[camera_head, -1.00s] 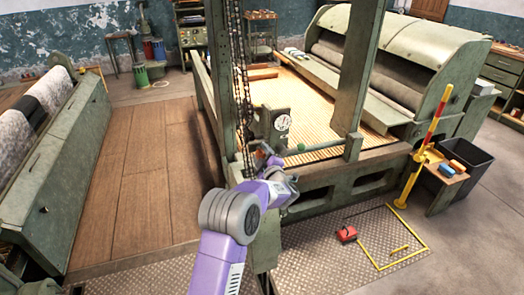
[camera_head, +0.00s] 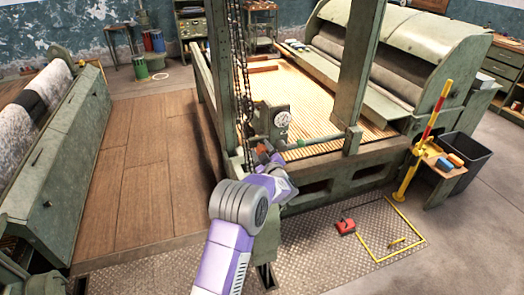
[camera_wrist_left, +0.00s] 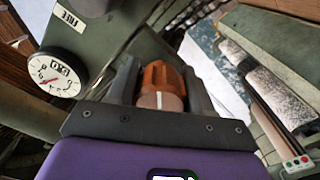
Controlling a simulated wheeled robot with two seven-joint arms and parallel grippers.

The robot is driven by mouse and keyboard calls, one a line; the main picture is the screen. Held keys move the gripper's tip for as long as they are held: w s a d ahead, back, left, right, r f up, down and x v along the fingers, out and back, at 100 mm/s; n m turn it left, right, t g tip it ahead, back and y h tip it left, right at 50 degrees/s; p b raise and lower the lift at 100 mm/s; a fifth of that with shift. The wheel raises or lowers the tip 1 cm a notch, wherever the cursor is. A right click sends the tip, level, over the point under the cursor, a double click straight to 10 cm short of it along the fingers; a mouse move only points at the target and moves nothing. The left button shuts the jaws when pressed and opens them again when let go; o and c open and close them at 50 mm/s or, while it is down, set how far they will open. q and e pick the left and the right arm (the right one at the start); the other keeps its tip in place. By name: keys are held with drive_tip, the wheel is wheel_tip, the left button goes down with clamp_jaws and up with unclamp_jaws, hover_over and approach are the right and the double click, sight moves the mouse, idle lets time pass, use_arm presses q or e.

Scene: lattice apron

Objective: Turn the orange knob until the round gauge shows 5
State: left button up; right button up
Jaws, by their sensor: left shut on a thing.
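The orange knob (camera_wrist_left: 160,80) sits between the two dark fingers of my left gripper (camera_wrist_left: 160,90) in the left wrist view. The fingers are shut on its sides, and a pale line marks its front face. In the head view my left gripper (camera_head: 265,151) is at the green machine's front post, with a bit of orange showing. The round white gauge (camera_wrist_left: 57,75) is left of the knob in the wrist view, with a red needle. Its exact reading is too small to tell. The gauge also shows in the head view (camera_head: 283,119). My right gripper is not in view.
Chains (camera_head: 241,90) hang close by my left gripper. A red and yellow post (camera_head: 424,140) stands at right beside a small table.

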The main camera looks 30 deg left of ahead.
use_arm(q)
drive_tip(key=o, duration=1)
drive_tip(key=shift+o, duration=0.2)
drive_tip(key=shift+d, duration=0.1)
drive_tip(key=v, duration=0.7)
drive_tip(key=shift+s, duration=0.2)
drive_tip(key=shift+d, duration=0.1)
